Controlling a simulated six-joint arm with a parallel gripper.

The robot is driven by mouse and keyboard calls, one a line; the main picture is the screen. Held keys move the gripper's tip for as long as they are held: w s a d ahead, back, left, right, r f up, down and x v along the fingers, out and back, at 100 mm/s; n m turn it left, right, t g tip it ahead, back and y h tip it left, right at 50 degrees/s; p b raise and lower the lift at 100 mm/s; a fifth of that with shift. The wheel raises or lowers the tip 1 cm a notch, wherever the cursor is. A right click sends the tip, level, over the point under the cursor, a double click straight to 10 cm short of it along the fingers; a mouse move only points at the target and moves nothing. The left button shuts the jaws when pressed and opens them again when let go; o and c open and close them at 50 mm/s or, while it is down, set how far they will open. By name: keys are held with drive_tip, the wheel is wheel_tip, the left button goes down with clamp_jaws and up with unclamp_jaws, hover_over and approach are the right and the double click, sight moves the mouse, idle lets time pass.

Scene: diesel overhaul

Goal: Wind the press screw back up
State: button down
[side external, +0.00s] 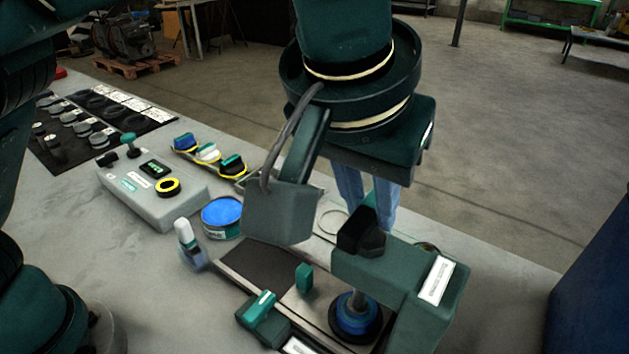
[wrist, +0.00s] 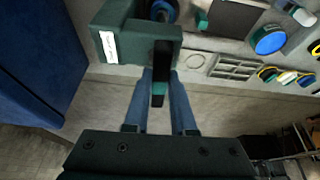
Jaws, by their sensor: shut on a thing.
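The dark green press (side external: 395,270) stands at the front right of the bench, with a white label on its head. The press screw's black handle (side external: 362,235) sits on top of the head. In the wrist view the handle is a black bar (wrist: 162,58) with a teal end. My gripper (side external: 368,208) has blue fingers and is shut on the handle; the wrist view shows one finger (wrist: 161,78) on each side of the bar. Below the head, a metal shaft reaches down to a blue round part (side external: 357,312) on the press base. Whether they touch is unclear.
Left of the press are a teal-handled clamp (side external: 262,305), a blue-topped tin (side external: 221,212), a white-capped bottle (side external: 186,236) and a grey control box (side external: 150,190). Coloured rolls or caps (side external: 208,155) lie behind. A blue cabinet (side external: 590,270) stands at right.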

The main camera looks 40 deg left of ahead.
drive_tip(key=shift+d+r+n+y, duration=0.1)
drive_tip(key=shift+n+y, duration=0.3)
drive_tip(key=shift+n, duration=0.7)
drive_tip(key=c, duration=0.8)
unclamp_jaws()
drive_tip(key=shift+o, duration=0.2)
